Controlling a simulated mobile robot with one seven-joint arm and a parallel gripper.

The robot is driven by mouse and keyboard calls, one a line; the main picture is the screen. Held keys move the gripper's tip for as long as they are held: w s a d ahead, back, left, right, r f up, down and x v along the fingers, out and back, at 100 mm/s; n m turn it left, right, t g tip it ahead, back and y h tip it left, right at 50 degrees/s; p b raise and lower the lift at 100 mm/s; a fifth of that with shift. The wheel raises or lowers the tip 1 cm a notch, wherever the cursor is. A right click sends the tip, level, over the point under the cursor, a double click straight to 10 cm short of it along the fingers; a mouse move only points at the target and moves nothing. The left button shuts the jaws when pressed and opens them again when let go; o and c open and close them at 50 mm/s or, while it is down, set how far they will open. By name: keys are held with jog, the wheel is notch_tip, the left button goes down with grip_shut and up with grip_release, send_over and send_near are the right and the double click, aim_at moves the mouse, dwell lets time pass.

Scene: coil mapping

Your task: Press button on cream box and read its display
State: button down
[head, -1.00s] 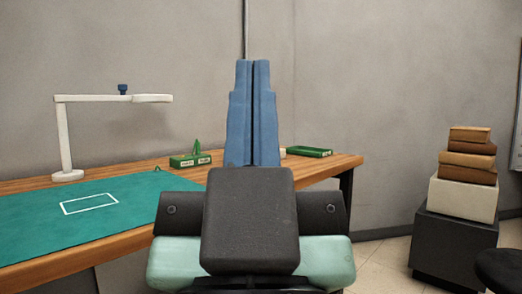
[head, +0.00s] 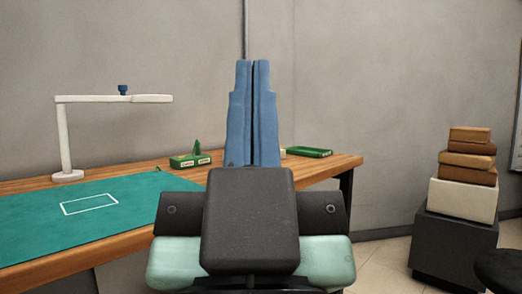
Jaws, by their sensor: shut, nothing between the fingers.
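My gripper (head: 252,64) stands upright in the middle of the head view, its two blue fingers together with only a thin dark line between them. It holds nothing. A small cream piece (head: 283,154) shows just right of the fingers on the wooden table, mostly hidden behind my gripper. I cannot tell whether it is the cream box of the task. A larger cream box (head: 462,200) sits at the right under several brown boxes, well away from my gripper. No button or display can be made out on either one.
The wooden table (head: 100,255) carries a green mat (head: 120,215) with a white rectangle, a white lamp-like stand (head: 65,140), a green labelled block (head: 190,161) and a green tray (head: 310,152). A dark cabinet (head: 450,248) bears the box stack. A dark round seat (head: 503,270) stands lower right.

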notch_tip(320, 180, up, 45)
jog(key=p, duration=4.4)
jog(key=shift+f, duration=0.15)
